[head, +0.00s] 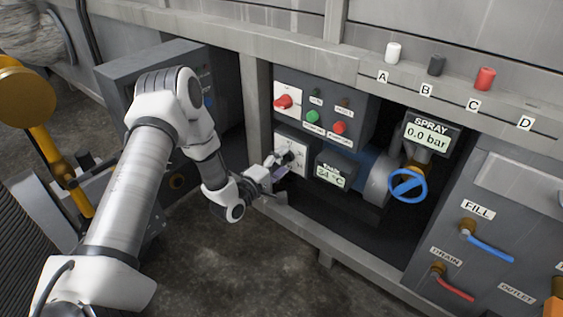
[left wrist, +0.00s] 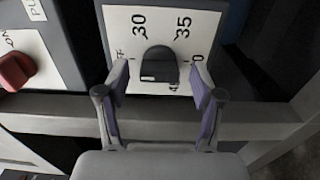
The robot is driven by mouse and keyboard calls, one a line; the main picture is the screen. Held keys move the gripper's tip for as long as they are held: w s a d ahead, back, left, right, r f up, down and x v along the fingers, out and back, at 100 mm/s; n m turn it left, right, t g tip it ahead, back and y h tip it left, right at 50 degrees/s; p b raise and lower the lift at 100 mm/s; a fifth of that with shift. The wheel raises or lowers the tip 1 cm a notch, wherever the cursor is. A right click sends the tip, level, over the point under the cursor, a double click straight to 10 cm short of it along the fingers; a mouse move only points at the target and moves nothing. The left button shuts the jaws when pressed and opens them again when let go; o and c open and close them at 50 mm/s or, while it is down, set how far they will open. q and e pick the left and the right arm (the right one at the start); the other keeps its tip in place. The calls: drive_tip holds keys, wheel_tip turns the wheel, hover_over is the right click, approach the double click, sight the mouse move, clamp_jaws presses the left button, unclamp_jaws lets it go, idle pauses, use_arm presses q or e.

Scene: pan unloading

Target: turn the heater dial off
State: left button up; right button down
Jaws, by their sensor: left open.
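The heater dial (left wrist: 159,65) is a dark knob on a white plate (left wrist: 180,20) marked 30 and 35, with partly hidden marks at its left and right. In the head view the dial (head: 289,156) sits on the white panel left of the tank display, partly covered by my gripper. My left gripper (left wrist: 160,84) is open, its two fingers just in front of the dial, one on either side and a little below it. I cannot tell whether they touch it. In the head view the left gripper (head: 279,167) reaches the panel. Which mark the dial points to is unclear.
A red rotary switch (head: 284,102) and green (head: 313,116) and red (head: 339,127) buttons are above the dial. The 24 °C display (head: 332,175) is close on the right, with a blue valve wheel (head: 408,186) beyond. A grey frame rail (left wrist: 250,120) runs below the dial.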

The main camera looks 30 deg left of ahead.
use_arm(q)
drive_tip(key=s, duration=1.1)
drive_tip(key=shift+s+a, duration=0.35)
drive_tip(key=shift+a, duration=0.05)
drive_tip(key=s+d+f+m+g+h+p, duration=0.2)
drive_tip(key=d+m+g+p, duration=0.1)
drive_tip(key=d, duration=0.5)
drive_tip(key=s+d+f+m+g+h+p, duration=0.2)
drive_tip(key=d+f+m+g+p, duration=0.15)
drive_tip(key=d, duration=0.45)
drive_tip(key=s+a+f+m+g+y+p, duration=0.1)
drive_tip(key=s+f+m+g+y, duration=0.35)
drive_tip(key=s, duration=0.65)
drive_tip(key=s+f+m+g+y, duration=0.1)
drive_tip(key=s+f+m+g, duration=0.2)
drive_tip(key=s+m+g, duration=0.55)
wheel_tip(320, 180, up, 38)
drive_tip(key=s+n+t+p, duration=0.1)
drive_tip(key=n+p, duration=0.1)
drive_tip(key=p, duration=3.6)
drive_tip(key=shift+s+n, duration=0.25)
drive_tip(key=shift+n, duration=0.1)
